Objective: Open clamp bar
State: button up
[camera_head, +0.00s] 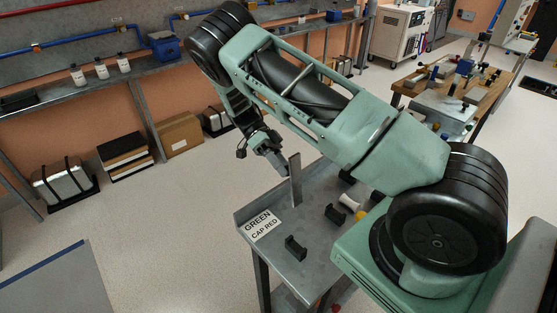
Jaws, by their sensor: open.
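A flat grey upright bar (296,182) stands near the far left edge of a small metal table (302,257); it may be the clamp bar, but I cannot tell for sure. My gripper (278,168) is open, tilted downward, just left of the bar's upper part. I cannot tell whether it touches the bar. My arm crosses the upper middle of the view and hides part of the table's far side.
Black brackets (296,247) and a white spool-like part (349,201) sit on the tabletop. A wooden workbench (478,90) stands back right. Open floor lies left.

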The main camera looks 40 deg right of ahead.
jog(key=v, duration=1.1)
jog(key=shift+w, duration=0.3)
jog(key=shift+r, duration=0.15)
jog(key=s+a+r+n+t, duration=0.3)
jog(key=s+a+r+n, duration=0.2)
jog(key=a+n, duration=0.4)
jog(key=s+a+r+n+t, duration=0.4)
jog(key=s+a+r+n, duration=0.15)
jog(key=a+n, duration=0.35)
jog(key=s+a+n+t, duration=0.3)
jog(key=s+n, duration=0.5)
jog(key=s, duration=0.2)
jog(key=s+a+r+n+t+y, duration=0.1)
jog(key=s+a+n+t, duration=0.1)
jog(key=s+n, duration=0.6)
jog(key=shift+s+a+t, duration=0.4)
jog(key=shift+s+a, duration=0.1)
jog(key=shift+s, duration=0.55)
jog(key=shift+r, duration=0.15)
